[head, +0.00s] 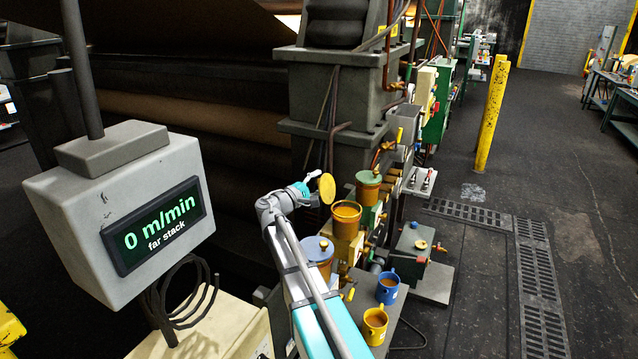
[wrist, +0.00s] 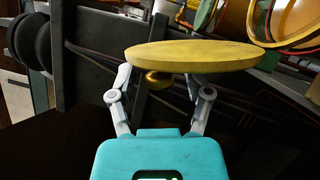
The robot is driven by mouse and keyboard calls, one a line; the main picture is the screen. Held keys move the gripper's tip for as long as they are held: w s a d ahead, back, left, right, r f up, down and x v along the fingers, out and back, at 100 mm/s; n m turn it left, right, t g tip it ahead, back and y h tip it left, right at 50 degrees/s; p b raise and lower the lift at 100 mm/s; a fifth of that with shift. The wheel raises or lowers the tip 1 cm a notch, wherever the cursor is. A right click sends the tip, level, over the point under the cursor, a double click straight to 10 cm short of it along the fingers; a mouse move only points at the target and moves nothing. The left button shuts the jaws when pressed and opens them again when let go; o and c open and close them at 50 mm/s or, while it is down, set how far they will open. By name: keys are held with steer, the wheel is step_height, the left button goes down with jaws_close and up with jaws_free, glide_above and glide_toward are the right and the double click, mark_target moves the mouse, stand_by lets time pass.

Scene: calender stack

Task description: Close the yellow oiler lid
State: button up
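The yellow oiler lid (head: 327,187) is a round disc standing raised beside its open oiler cup (head: 346,211), which has a yellow rim and amber contents. In the wrist view the lid (wrist: 195,56) spans the area just beyond my fingers, with a brass-coloured knob (wrist: 158,78) on its near side. My gripper (head: 311,189) is at the lid's left in the head view. In the wrist view my gripper (wrist: 158,85) is open, its fingers apart on either side of the knob with visible gaps. The lid's edge hides the fingertips. Part of an open amber cup shows at upper right.
A blue-lidded oiler (head: 318,246) and a green-lidded oiler (head: 369,179) flank the open cup. A blue mug (head: 387,290) and a yellow mug (head: 375,326) stand nearer, at right. A grey display box (head: 125,205) stands at left. The floor at right is clear around a yellow post (head: 491,115).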

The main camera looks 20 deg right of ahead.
jaws_close()
